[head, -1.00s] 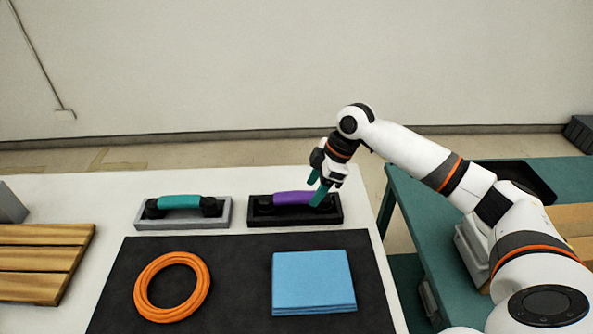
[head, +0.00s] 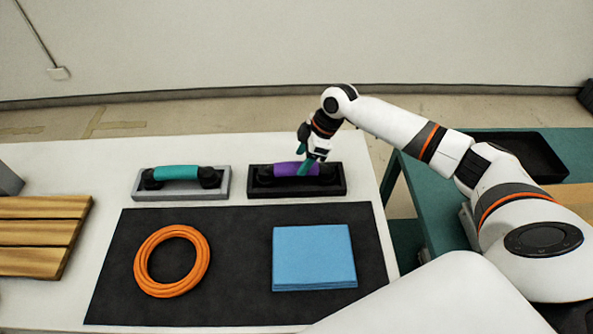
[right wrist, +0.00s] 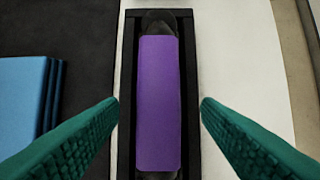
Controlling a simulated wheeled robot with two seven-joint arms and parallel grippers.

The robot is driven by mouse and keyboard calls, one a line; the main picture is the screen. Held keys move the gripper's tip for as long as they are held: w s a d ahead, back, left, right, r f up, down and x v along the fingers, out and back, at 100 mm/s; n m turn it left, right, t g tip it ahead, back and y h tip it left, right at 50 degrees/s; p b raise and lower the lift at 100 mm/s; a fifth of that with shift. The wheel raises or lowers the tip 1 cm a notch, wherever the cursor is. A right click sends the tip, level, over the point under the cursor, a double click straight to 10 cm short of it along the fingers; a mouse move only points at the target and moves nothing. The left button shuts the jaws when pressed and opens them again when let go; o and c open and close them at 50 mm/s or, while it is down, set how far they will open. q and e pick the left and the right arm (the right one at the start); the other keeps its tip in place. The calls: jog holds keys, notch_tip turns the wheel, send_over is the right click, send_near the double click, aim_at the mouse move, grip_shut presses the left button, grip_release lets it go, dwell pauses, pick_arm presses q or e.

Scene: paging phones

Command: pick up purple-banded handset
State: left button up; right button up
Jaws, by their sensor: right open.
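The purple-banded handset (head: 288,169) lies in its black cradle (head: 258,193) at the back of the white table, right of centre. My right gripper (head: 305,166) is over the handset's right half, with its green fingers pointing down. In the right wrist view the handset (right wrist: 158,100) runs lengthwise between the two fingers of the gripper (right wrist: 158,103). The fingers are open, one on each side, with gaps between them and the purple band. My left gripper is out of view.
A teal-banded handset (head: 176,173) sits in a grey cradle (head: 150,196) to the left. A dark mat (head: 232,250) in front holds an orange coil (head: 142,262) and folded blue cloth (head: 314,258). Wooden slats (head: 40,232) lie at left. A green table (head: 432,215) with a black tray (head: 535,155) stands at right.

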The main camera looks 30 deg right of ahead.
aim_at(298, 165)
jog(key=x, duration=0.3)
jog(key=shift+a+f+p, duration=0.1)
jog(key=shift+a+p, duration=0.25)
jog(key=shift+w+f, duration=0.1)
jog(key=shift+f, duration=0.15)
jog(key=shift+f, duration=0.25)
jog(key=shift+c, duration=0.4)
jog(key=c, duration=1.1)
